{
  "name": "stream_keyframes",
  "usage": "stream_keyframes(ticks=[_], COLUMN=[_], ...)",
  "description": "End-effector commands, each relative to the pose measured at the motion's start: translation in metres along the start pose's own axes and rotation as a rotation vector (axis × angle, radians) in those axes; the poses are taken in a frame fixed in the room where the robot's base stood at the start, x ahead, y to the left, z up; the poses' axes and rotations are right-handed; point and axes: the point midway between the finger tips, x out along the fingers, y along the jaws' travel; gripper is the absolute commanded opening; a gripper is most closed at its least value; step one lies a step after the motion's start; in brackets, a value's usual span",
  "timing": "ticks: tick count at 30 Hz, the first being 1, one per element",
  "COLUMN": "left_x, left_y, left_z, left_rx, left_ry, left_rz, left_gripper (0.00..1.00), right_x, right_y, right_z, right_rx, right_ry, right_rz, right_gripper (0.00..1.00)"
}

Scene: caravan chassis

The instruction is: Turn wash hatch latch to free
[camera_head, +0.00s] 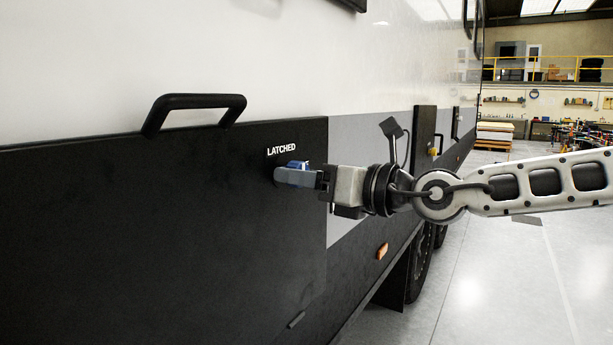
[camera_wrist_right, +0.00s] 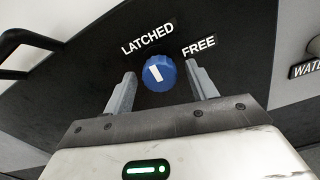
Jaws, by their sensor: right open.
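The wash hatch latch is a round blue knob (camera_wrist_right: 159,73) on the black hatch panel (camera_head: 160,230). In the wrist view its white mark points up and left, towards the word LATCHED (camera_wrist_right: 147,38). The word FREE (camera_wrist_right: 199,46) is up and right of the knob. My right gripper (camera_wrist_right: 162,72) is open, with one finger on each side of the knob and a small gap visible beside it. In the head view, the right gripper (camera_head: 293,176) reaches the panel just under LATCHED and partly hides the blue knob (camera_head: 298,165). My left gripper is not in view.
A black grab handle (camera_head: 195,101) stands out at the hatch's top edge, left of the knob. An orange side marker (camera_head: 382,251) and a wheel (camera_head: 420,265) are lower right. The pale floor (camera_head: 500,290) beside the caravan is clear.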

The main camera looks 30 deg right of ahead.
Motion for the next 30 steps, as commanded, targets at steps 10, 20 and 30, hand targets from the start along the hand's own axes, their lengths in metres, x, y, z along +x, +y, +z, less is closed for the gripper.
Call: stream_keyframes(ticks=[10, 20, 30], left_x=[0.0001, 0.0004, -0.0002], left_y=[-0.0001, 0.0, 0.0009], left_z=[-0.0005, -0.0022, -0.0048], left_rx=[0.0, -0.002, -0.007], left_ry=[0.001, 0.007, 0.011], left_rz=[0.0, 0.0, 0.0], left_gripper=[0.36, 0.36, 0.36], right_x=[-0.0002, -0.0001, 0.0001], right_y=[0.0001, 0.0004, 0.0012], right_z=[0.0, -0.0004, 0.0007], right_rx=[-0.001, 0.063, 0.32], right_ry=[0.001, 0.001, 0.0], right_rz=[0.0, 0.001, 0.002], right_gripper=[0.12, 0.13, 0.13])
